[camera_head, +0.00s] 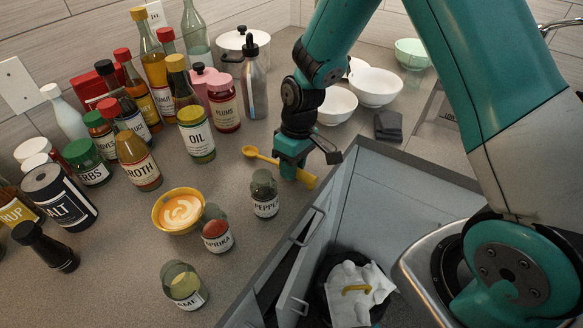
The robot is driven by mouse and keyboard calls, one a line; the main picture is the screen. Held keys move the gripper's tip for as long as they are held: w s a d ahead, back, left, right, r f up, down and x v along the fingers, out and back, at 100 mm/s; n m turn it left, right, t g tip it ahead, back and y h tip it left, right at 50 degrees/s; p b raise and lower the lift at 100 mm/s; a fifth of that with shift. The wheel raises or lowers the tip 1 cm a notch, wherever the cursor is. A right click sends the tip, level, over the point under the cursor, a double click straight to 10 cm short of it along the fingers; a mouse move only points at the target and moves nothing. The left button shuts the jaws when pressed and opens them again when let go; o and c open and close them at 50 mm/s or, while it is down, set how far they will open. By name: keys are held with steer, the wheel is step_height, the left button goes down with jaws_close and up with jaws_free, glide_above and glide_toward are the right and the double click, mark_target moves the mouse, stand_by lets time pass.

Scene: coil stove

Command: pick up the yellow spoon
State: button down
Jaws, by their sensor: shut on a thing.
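My gripper is shut on the handle, and the thicker handle end (307,180) sticks out on the right side. The fingertips point down. The middle of the handle is hidden by the gripper. I cannot tell whether the spoon touches the counter or is just above it.
A yellow bowl (180,211) is lower left. White bowls (337,106) stand behind. The counter's front edge is near the handle end, with an open bin (352,290) below.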

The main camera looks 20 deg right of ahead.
step_height(320, 180, up, 20)
steer(key=b, duration=0.1)
steer(key=shift+f+b, duration=0.25)
steer(key=shift+b, duration=0.05)
steer(key=c, duration=1.5)
jaws_free()
jaws_close()
